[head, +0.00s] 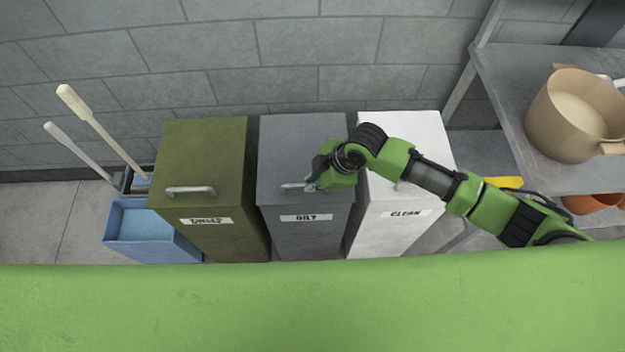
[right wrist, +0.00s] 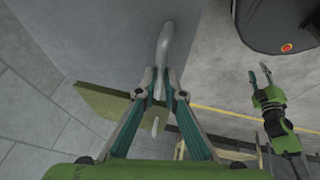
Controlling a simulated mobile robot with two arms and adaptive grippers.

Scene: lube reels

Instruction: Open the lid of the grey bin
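My right gripper (head: 312,184) is at the right part of this handle. In the right wrist view the handle (right wrist: 165,42) runs between the two fingertips of my right gripper (right wrist: 161,76), which close in on it from both sides. My left gripper (right wrist: 262,76) shows at the right of the right wrist view, its fingers apart and empty. It is not in the head view.
The green bin (head: 200,150) stands close on the left and the white bin (head: 390,230) close on the right. A metal shelf (head: 510,80) with a tan pot (head: 572,115) is at right. A block wall is behind.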

